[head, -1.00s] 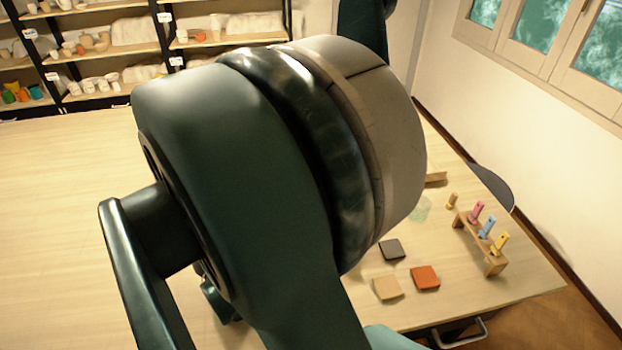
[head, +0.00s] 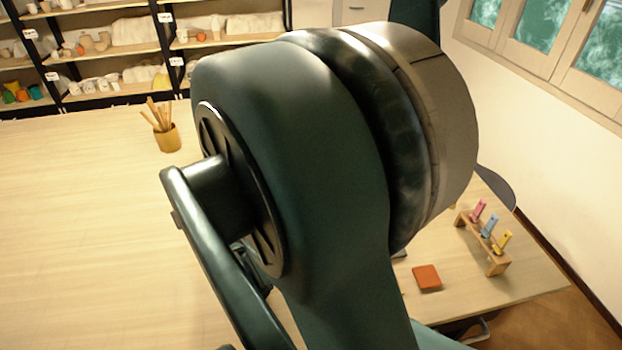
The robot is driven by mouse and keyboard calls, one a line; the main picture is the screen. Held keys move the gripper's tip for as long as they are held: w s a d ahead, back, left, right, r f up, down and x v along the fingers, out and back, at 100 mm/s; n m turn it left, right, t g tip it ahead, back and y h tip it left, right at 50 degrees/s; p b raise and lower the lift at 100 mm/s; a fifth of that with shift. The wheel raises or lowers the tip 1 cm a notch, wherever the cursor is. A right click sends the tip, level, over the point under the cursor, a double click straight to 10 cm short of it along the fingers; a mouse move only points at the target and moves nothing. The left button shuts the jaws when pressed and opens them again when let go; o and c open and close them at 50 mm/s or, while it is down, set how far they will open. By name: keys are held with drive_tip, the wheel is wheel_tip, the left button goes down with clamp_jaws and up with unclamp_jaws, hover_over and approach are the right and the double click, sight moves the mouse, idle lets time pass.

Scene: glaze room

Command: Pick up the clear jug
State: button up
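I cannot make out the clear jug in the head view now. My large dark green arm covers the middle of the picture and much of the table (head: 90,220) behind it, so the jug may be hidden there. My gripper is not in view; only arm links show.
A yellowish pot (head: 167,138) with wooden tools stands at the back of the table. A wooden rack (head: 495,264) holding pink, blue and yellow tools and an orange tile (head: 427,278) are at the right. Shelves (head: 130,48) of pottery stand behind. The table's left side is clear.

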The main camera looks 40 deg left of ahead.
drive_tip(key=shift+w+d, duration=0.1)
drive_tip(key=shift+w, duration=0.35)
clamp_jaws()
drive_tip(key=shift+r, duration=0.25)
idle(0.5)
drive_tip(key=shift+r+p, duration=1.2)
drive_tip(key=shift+r, duration=3.45)
drive_tip(key=shift+r, duration=0.1)
drive_tip(key=shift+w, duration=0.1)
